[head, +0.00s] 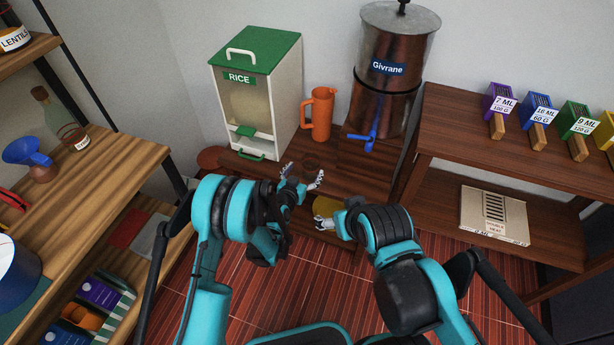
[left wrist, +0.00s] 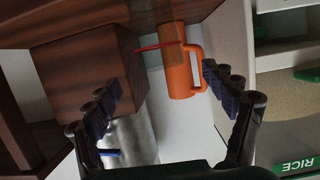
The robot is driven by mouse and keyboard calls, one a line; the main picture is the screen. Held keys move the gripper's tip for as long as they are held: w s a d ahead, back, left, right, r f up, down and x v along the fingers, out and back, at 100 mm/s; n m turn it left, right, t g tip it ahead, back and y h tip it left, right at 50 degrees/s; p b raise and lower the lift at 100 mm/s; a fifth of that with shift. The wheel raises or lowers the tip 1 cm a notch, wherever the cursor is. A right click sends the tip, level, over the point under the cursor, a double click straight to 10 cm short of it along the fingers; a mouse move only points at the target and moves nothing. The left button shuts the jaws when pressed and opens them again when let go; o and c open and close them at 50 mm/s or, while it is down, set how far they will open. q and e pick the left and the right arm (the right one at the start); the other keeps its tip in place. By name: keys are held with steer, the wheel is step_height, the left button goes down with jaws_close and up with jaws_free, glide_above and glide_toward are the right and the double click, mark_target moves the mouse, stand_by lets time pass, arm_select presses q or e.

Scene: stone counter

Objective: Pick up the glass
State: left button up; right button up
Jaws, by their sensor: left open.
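A clear glass with a thin reddish rim (head: 310,161) appears to stand on the low dark wooden surface in front of the orange pitcher; its body is hard to make out. My left gripper (head: 301,178) is open, its two fingers spread just on the near side of the glass. In the left wrist view the open fingers (left wrist: 160,82) frame the view, and the reddish rim (left wrist: 160,46) shows beyond the tips, overlapping the pitcher. I see no contact. My right gripper (head: 332,220) is low beside a yellow object; its fingers are too small to read.
The orange pitcher (head: 319,113) stands behind the glass. The rice dispenser (head: 256,92) is at left and the metal Givrane dispenser (head: 386,95) with a blue tap (head: 365,141) at right. A yellow object (head: 326,206) lies near the front edge. Shelves flank both sides.

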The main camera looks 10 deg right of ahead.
mark_target(314, 157)
arm_select(q)
steer(key=shift+p+x, duration=0.6)
steer(key=shift+x, duration=0.25)
steer(key=shift+w+d, duration=0.15)
steer(key=shift+w, duration=0.05)
steer(key=b+x, duration=0.1)
steer(key=x, duration=0.1)
steer(key=b+x, duration=0.1)
steer(key=x, duration=0.1)
steer(key=shift+w+d+f, duration=0.1)
steer(key=shift+w+f, duration=0.1)
steer(key=shift+f, duration=0.3)
steer(key=shift+w+d+b, duration=0.15)
steer(key=shift+b, duration=0.15)
steer(key=shift+r, duration=0.1)
steer(key=c, duration=1.4)
